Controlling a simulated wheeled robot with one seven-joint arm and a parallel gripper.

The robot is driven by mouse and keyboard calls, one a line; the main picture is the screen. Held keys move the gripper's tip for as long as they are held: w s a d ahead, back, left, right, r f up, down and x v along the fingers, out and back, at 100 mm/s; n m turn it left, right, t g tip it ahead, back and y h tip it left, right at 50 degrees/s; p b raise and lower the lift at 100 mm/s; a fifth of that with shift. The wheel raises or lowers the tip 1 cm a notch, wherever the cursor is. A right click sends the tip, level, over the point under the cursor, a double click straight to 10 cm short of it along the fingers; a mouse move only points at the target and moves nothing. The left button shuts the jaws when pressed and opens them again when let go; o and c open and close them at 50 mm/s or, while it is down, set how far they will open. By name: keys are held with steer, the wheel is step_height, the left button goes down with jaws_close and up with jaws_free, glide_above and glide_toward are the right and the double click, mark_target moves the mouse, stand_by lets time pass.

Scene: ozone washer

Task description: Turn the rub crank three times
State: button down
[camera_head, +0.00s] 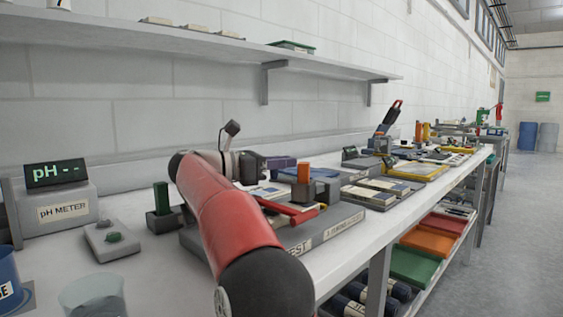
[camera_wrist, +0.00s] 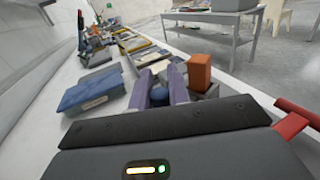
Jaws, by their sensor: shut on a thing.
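My gripper (camera_wrist: 160,86) shows in the wrist view as two purple-grey fingers closed around a dark blue round knob (camera_wrist: 158,96), which looks like the crank's handle. In the head view my gripper (camera_head: 281,163) is partly hidden behind my red arm, above a grey test unit (camera_head: 338,224) whose label ends in "EST". An orange block (camera_wrist: 200,72) stands just right of the fingers in the wrist view; it also shows upright in the head view (camera_head: 304,173). A red bar (camera_head: 292,212) lies across the unit. The crank's arm is hidden.
A pH meter (camera_head: 58,197), a grey button box (camera_head: 111,240) and a dark green block (camera_head: 162,198) stand left of my arm. Trays and pads (camera_head: 382,190) crowd the bench beyond the unit. A shelf (camera_head: 250,48) runs above. A blue pad (camera_wrist: 91,92) lies left of the fingers.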

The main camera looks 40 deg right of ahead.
steer(key=c, duration=1.6)
jaws_free()
steer(key=shift+t, duration=0.3)
